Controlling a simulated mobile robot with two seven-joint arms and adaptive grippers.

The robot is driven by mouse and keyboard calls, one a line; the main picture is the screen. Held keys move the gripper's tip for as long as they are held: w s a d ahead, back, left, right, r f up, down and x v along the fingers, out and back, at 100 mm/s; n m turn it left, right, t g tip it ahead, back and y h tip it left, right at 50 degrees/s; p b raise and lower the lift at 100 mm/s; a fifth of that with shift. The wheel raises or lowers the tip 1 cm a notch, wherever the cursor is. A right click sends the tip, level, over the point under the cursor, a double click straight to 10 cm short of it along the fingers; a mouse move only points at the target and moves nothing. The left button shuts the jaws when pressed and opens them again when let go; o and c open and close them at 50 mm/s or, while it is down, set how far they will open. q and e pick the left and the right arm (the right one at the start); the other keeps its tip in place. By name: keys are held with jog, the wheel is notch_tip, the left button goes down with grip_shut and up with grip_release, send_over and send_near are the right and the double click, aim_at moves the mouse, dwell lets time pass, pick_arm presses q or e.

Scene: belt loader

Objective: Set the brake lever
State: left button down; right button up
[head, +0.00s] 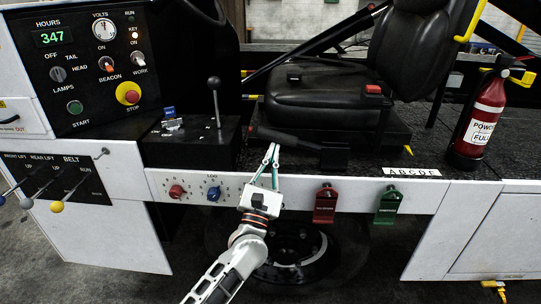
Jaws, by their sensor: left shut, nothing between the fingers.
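A long black handle that looks like the brake lever (292,140) lies low, almost flat, on the deck in front of the seat, with its grip end to the left. My left gripper (271,152) is shut and empty, fingers pointing up, just below and in front of the grip end. I cannot tell whether its fingertips touch the handle. My right gripper is not in view.
A ball-topped shift lever (214,88) stands on the black console to the left. The black seat (330,105) is behind the handle. Red (325,205) and green (388,207) tabs hang on the white front panel. A fire extinguisher (480,120) stands at right.

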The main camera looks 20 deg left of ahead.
aim_at(275, 137)
pick_arm(q)
notch_tip(275, 137, up, 4)
jog(key=shift+d+f+m+h+p, duration=0.1)
jog(key=shift+f+m+h+p, duration=0.05)
jog(key=shift+m+h+p, duration=0.35)
jog(key=w+d+r+m+g+h+p, duration=0.1)
jog(key=d+r+m+g+h+p, duration=0.3)
jog(key=r+m+p, duration=0.4)
jog(key=d+m+h+p, duration=0.1)
jog(key=m+h+p, duration=0.1)
jog(key=p, duration=0.5)
jog(key=shift+w+d+r+m, duration=0.25)
jog(key=shift+d+r+m, duration=0.15)
jog(key=shift+m, duration=0.4)
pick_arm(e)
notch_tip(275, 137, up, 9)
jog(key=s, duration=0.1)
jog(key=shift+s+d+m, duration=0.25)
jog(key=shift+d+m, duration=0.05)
pick_arm(q)
jog(key=shift+d, duration=0.1)
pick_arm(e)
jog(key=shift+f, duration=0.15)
pick_arm(q)
jog(key=shift+f, duration=0.15)
